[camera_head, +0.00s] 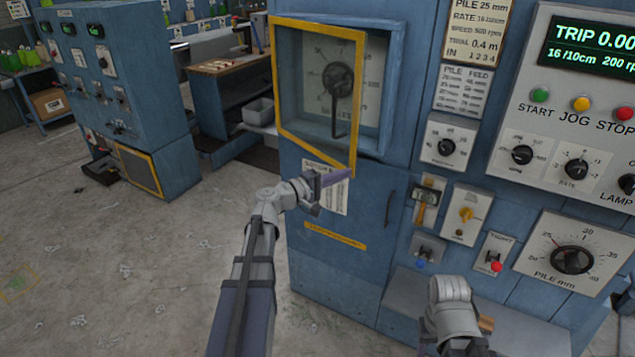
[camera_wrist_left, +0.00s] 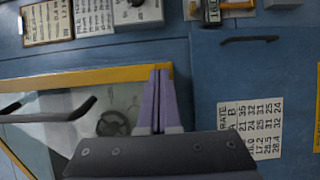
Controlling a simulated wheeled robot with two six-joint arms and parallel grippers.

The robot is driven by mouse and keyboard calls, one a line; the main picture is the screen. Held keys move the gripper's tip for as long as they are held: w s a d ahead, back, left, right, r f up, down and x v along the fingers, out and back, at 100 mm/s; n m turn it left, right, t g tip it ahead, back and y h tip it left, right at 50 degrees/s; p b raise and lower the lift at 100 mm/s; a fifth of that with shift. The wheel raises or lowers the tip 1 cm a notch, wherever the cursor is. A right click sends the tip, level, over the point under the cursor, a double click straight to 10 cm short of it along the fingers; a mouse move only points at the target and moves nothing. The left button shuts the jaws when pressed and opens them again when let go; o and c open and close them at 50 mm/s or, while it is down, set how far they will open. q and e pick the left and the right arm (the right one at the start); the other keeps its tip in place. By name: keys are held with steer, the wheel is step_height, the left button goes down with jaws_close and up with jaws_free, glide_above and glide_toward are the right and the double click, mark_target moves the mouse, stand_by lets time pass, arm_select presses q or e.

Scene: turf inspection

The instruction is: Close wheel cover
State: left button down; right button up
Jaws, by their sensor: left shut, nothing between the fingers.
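The wheel cover (camera_head: 361,100) is a yellow-framed clear panel standing ajar in front of a blue-edged recess, its right side swung out from the cabinet. The dark handwheel (camera_head: 339,81) shows through it. My left gripper (camera_head: 343,176) is shut and empty at the cover's lower right corner. In the left wrist view its purple fingers (camera_wrist_left: 160,98) overlap the corner of the yellow frame (camera_wrist_left: 105,76); I cannot tell if they touch it. The handwheel (camera_wrist_left: 112,123) also shows there. My right arm shows at the bottom right, but its fingertips are not visible.
The blue cabinet (camera_head: 330,270) carries a dark door handle (camera_head: 389,207), dials and switches right of the cover. A grey ledge (camera_head: 400,303) juts out low, near my right arm. Another blue machine (camera_head: 120,100) stands at left, with open floor (camera_head: 110,260) before it.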

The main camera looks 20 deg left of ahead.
mark_target(354, 174)
arm_select(q)
steer(key=a+x, duration=0.1)
steer(key=x, duration=0.8)
steer(key=shift+w, duration=0.5)
steer(key=s, duration=0.4)
steer(key=s+a, duration=0.1)
steer(key=s, duration=0.2)
steer(key=shift+s, duration=0.1)
steer(key=s, duration=0.6)
steer(key=shift+s, duration=0.4)
arm_select(e)
steer(key=shift+s+a, duration=0.35)
steer(key=shift+a, duration=0.35)
arm_select(q)
steer(key=shift+a, duration=0.1)
